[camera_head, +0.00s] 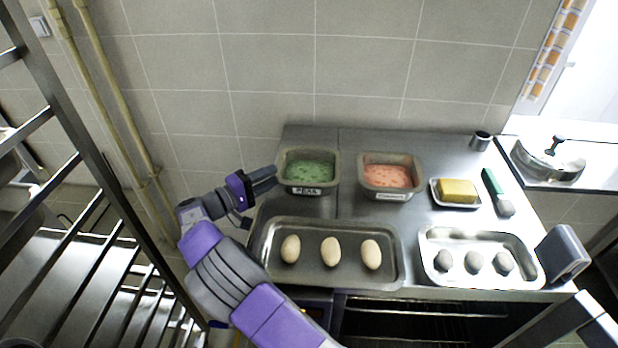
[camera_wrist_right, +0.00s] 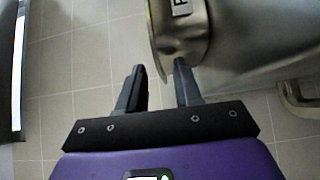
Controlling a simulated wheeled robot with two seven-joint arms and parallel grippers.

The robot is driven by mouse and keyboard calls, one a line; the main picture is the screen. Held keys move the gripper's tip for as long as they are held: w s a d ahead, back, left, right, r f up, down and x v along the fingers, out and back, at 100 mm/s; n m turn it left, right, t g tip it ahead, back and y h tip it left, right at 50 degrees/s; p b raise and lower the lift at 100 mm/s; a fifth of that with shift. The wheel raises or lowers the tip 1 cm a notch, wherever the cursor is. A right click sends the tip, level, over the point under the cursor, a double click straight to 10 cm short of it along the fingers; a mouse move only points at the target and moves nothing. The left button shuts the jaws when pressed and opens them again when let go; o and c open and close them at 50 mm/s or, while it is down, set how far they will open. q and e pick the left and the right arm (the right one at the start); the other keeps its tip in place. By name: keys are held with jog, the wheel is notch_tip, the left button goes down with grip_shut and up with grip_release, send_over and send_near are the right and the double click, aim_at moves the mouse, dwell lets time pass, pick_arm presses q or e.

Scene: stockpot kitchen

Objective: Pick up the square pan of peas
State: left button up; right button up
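The square pan of peas (camera_head: 308,190) stands at the back left of the steel counter, filled with green peas, with a label on its front wall. My right gripper (camera_head: 268,178) is at the pan's left side, fingers pointing at it. In the right wrist view the gripper (camera_wrist_right: 160,70) is open, with a clear gap between its fingers. The pan's metal corner (camera_wrist_right: 182,45) shows just beyond the fingertips, overlapping the right finger's tip; I cannot tell whether they touch. My left gripper is not in view.
A similar pan of pinkish food (camera_head: 390,193) stands to the right. In front are a tray of eggs (camera_head: 330,280) and a tray of dark round items (camera_head: 480,282). Butter (camera_head: 457,191) and a green-handled tool (camera_head: 492,183) lie right. A rack (camera_head: 60,120) stands left.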

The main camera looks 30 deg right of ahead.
grip_shut()
dwell(1.3)
jog(key=shift+r, duration=0.15)
